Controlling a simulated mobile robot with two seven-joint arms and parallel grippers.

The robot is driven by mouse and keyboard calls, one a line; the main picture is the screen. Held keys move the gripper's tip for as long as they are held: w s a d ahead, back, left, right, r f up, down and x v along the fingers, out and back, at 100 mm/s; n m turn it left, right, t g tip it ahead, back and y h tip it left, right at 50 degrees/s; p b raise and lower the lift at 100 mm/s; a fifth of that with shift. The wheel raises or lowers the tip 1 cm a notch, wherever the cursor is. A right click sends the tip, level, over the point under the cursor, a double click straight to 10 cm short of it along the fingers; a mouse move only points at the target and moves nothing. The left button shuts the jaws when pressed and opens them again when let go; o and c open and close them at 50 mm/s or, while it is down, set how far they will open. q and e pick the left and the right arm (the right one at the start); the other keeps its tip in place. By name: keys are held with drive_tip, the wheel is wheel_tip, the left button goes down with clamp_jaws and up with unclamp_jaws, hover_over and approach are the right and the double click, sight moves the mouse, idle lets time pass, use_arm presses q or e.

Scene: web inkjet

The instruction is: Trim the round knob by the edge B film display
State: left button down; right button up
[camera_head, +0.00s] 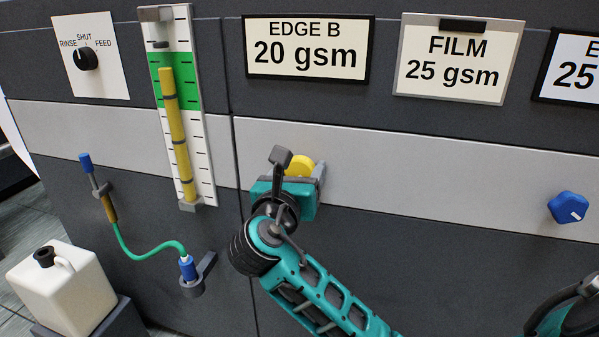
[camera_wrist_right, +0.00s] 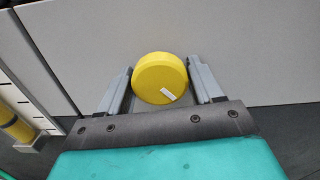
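The fingers (camera_wrist_right: 160,84) look open, with narrow gaps beside the knob; contact is hard to judge. My left gripper is not in view.
A blue knob (camera_head: 568,207) is on the strip at the right. At the left are a black selector dial (camera_head: 86,58), a gauge with a yellow column (camera_head: 176,130), a green hose (camera_head: 150,246) and a white jug (camera_head: 62,291). The strip between the knobs is clear.

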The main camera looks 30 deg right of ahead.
drive_tip(key=c, duration=0.7)
drive_tip(key=shift+r+m+p, duration=0.1)
drive_tip(key=shift+m+p, duration=0.9)
drive_tip(key=shift+p, duration=0.35)
drive_tip(key=shift+m+p, duration=0.35)
drive_tip(key=shift+m, duration=0.05)
drive_tip(key=shift+m+p, duration=0.3)
drive_tip(key=shift+m, duration=0.1)
drive_tip(key=shift+m+p, duration=0.45)
drive_tip(key=shift+m, duration=0.25)
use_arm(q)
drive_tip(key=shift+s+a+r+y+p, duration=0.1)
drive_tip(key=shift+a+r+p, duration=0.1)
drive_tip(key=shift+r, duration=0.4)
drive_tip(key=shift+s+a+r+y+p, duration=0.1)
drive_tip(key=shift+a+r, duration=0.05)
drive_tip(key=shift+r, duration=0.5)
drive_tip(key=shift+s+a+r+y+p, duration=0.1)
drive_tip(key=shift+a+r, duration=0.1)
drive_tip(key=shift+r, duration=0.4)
use_arm(e)
drive_tip(key=shift+m, duration=1.2)
drive_tip(key=shift+f, duration=0.2)
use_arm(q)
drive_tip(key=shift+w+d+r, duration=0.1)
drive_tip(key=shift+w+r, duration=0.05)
use_arm(e)
drive_tip(key=o, duration=1)
